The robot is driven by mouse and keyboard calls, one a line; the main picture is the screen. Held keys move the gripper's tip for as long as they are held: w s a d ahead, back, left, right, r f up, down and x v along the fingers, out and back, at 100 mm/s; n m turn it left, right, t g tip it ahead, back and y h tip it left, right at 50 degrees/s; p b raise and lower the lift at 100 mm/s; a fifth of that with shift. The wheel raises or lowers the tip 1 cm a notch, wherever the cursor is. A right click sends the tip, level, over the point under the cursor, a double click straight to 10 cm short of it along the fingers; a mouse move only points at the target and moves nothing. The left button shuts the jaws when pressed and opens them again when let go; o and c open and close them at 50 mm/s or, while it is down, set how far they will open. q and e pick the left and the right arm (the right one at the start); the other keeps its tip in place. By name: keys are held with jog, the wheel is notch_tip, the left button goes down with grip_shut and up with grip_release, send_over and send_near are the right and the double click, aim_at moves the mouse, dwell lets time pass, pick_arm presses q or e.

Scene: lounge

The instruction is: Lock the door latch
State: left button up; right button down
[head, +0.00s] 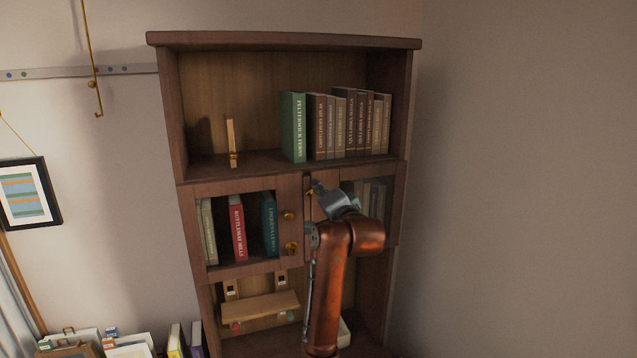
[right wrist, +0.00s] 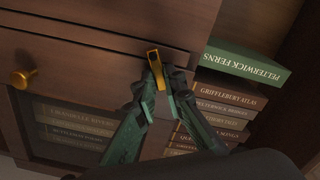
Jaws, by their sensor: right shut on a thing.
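The cabinet (head: 292,182) has two glass-fronted doors in its middle section. A small brass latch (right wrist: 153,56) sits at the edge of the dark wooden door in the right wrist view. My right gripper (right wrist: 161,80) has its green fingertips closed around the latch's lever. In the head view my right gripper (head: 317,190) is at the top of the right door, near the meeting edge, and its arm hides much of that door. The latch shows there only as a small gold spot. My left gripper is not in view.
Brass fittings (head: 289,215) and (head: 292,248) are on the left door. A brass knob (right wrist: 25,78) shows in the right wrist view. A green book (head: 293,127) and several brown books (head: 350,125) stand on the shelf just above. A wall (head: 520,180) is at the right.

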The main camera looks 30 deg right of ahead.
jog(key=shift+d+f+m+p, duration=0.1)
jog(key=shift+f+m+p, duration=0.15)
jog(key=shift+m+p, duration=0.6)
jog(key=shift+d+f+m+p, duration=0.1)
jog(key=shift+f+m+p, duration=0.3)
jog(key=shift+m, duration=0.75)
jog(key=shift+f+m+p, duration=0.1)
jog(key=shift+m+p, duration=0.65)
jog(key=shift+m, duration=0.25)
jog(key=c, duration=2)
grip_release()
jog(key=shift+s, duration=0.1)
jog(key=v, duration=1.1)
jog(key=shift+s+f, duration=0.1)
jog(key=shift+s, duration=0.3)
